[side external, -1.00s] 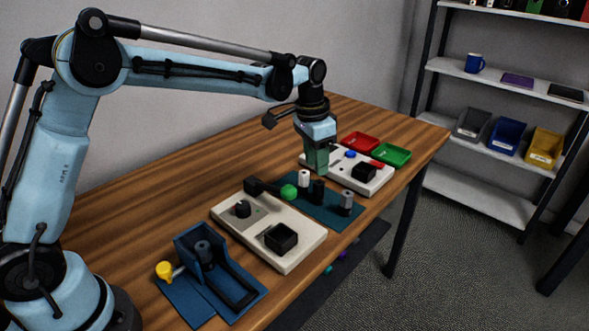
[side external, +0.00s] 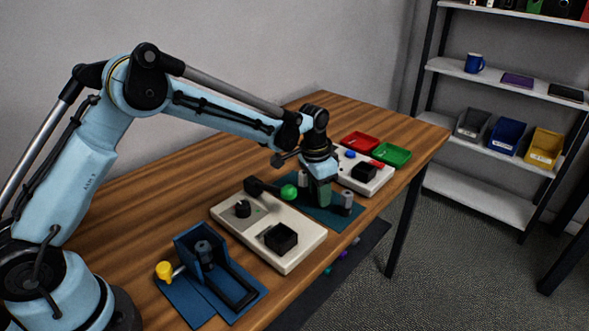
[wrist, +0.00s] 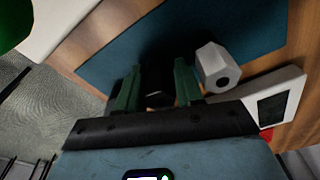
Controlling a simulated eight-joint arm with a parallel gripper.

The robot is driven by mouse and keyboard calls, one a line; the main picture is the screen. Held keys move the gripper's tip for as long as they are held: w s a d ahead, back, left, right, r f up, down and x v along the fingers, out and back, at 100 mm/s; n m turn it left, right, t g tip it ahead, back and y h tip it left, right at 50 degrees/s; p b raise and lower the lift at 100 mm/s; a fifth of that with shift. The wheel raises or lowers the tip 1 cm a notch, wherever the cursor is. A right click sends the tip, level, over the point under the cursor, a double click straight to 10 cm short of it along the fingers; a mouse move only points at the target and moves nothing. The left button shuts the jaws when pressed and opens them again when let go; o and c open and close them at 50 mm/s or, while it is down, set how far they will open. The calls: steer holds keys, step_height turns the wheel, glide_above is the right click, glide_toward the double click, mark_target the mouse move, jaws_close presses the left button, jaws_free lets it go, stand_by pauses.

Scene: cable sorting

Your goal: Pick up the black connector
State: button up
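My gripper (side external: 323,196) is low over the blue-green mat (side external: 296,213), among the standing connectors. In the wrist view its two green fingers (wrist: 157,80) are apart, one on each side of a dark shape between them, which looks like the black connector (wrist: 158,98). That shape is in deep shadow, and I cannot tell whether the fingers touch it. In the side view the fingers hide most of the black connector.
A pale panel with a black knob and block (side external: 300,253) lies nearer, with a green ball (side external: 289,192) at its far edge. Another pale panel (side external: 375,187) and red (side external: 360,141) and green (side external: 392,154) trays lie beyond. A blue holder (side external: 205,262) is at the near end.

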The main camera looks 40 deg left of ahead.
steer(key=shift+c, duration=0.3)
jaws_close()
steer(key=shift+r, duration=0.6)
steer(key=r, duration=0.2)
steer(key=d+r, duration=0.1)
steer(key=shift+s+r, duration=0.25)
steer(key=shift+s, duration=0.05)
steer(key=s+d+r, duration=0.6)
steer(key=d+r, duration=0.2)
steer(key=r, duration=0.3)
steer(key=shift+s+d+r, duration=0.15)
steer(key=shift+s+d, duration=0.05)
